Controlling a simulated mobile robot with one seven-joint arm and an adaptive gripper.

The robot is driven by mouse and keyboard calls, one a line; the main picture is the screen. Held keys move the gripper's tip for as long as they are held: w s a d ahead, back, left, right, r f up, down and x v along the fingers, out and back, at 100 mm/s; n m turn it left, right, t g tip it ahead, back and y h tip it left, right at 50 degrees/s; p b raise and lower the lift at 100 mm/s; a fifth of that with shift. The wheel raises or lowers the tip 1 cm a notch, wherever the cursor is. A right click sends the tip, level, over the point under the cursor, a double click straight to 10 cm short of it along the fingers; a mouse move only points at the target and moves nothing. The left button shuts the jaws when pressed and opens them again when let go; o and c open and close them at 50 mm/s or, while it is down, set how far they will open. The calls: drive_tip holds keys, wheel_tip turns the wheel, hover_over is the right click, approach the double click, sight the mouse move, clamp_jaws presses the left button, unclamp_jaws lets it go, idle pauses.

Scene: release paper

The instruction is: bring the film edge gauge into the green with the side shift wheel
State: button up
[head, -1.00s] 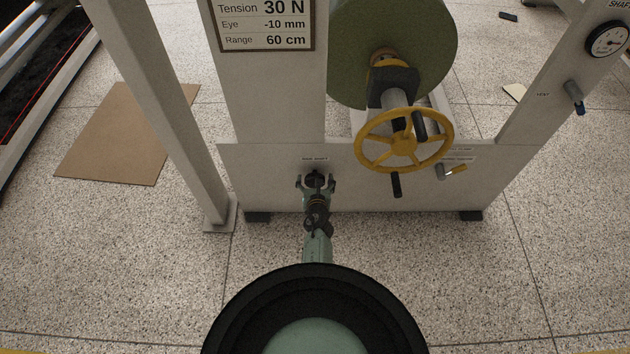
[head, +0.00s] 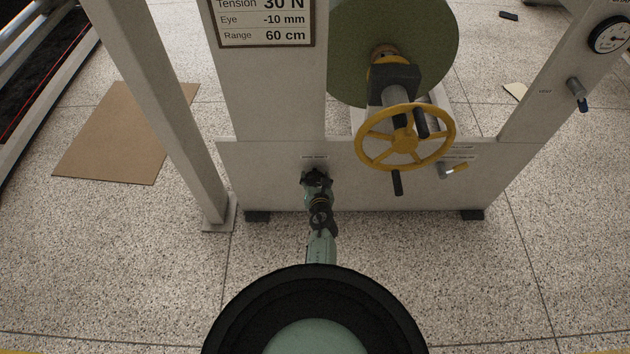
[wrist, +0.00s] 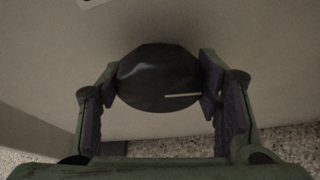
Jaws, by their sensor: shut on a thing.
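The side shift wheel (wrist: 160,80) is a black round knob with a pale line on its face, on the light panel under a small label. In the wrist view my gripper (wrist: 158,92) has one finger on each side of it and is shut on it. In the head view my gripper (head: 317,178) reaches the panel at the wheel, and my wrist hides most of the wheel. The film edge gauge cannot be made out in these frames. A sign (head: 265,22) on the post reads Tension 30 N, Eye -10 mm, Range 60 cm.
A yellow handwheel (head: 404,138) with dark handles stands out to the right of my gripper, before a green roll (head: 437,50). A round dial (head: 610,36) and a small lever (head: 577,92) are on the right post. A brown board (head: 118,135) lies on the floor at left.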

drive_tip(key=shift+m+y, duration=0.5)
drive_tip(key=shift+m, duration=0.2)
drive_tip(key=o, duration=1.2)
drive_tip(key=shift+c, duration=0.2)
drive_tip(key=shift+s, duration=0.1)
drive_tip(key=v, duration=1.1)
drive_tip(key=shift+s, duration=0.4)
drive_tip(key=shift+d+r, duration=0.1)
